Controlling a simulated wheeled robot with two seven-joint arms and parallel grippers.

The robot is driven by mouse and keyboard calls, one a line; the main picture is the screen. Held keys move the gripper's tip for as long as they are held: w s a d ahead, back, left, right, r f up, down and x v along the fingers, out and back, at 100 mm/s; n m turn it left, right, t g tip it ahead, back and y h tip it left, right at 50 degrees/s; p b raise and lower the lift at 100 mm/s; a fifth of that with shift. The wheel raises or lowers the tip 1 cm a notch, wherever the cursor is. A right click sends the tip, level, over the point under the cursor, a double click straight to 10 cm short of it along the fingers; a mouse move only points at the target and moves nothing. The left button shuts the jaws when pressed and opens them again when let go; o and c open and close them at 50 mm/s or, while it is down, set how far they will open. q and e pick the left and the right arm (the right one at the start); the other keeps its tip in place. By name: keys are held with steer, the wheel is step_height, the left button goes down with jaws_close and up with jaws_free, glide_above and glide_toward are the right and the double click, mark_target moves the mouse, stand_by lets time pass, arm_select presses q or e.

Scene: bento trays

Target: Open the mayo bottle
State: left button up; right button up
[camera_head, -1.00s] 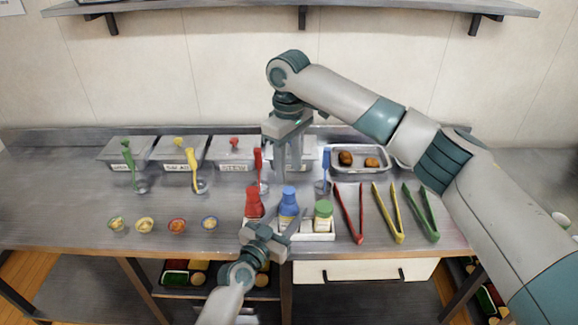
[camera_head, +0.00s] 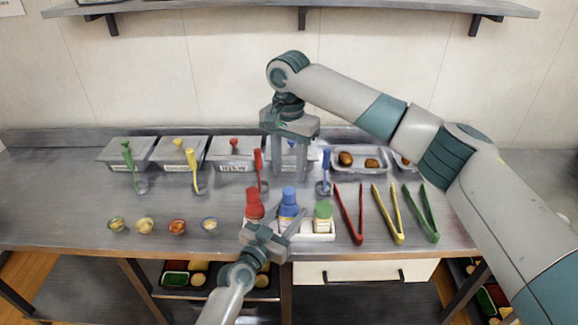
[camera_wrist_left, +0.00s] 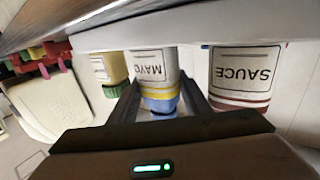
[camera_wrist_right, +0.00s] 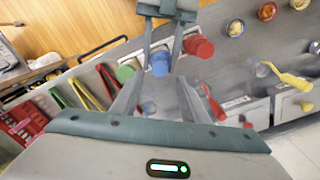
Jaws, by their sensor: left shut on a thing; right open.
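The mayo bottle (camera_head: 289,210) with a blue cap stands upright in the middle of a white tray (camera_head: 318,238). The left wrist view shows its MAYO label (camera_wrist_left: 152,68) upside down between my left fingers. My left gripper (camera_head: 281,222) is shut on the mayo bottle from the front. My right gripper (camera_head: 291,177) points down, open and empty, behind and above the bottles. In the right wrist view the blue cap (camera_wrist_right: 160,64) shows beyond the right fingertips, apart from them. The cap is on the bottle.
A red SAUCE bottle (camera_head: 254,207) and a green-capped bottle (camera_head: 323,213) stand close on either side. Tongs (camera_head: 350,213) lie to the right. Ladles and lidded containers (camera_head: 180,152) line the back. Small bowls (camera_head: 177,227) sit at the left.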

mark_target(289, 191)
steer(key=shift+m, duration=1.4)
steer(key=shift+f, duration=0.15)
steer(key=shift+f, duration=3.85)
jaws_close()
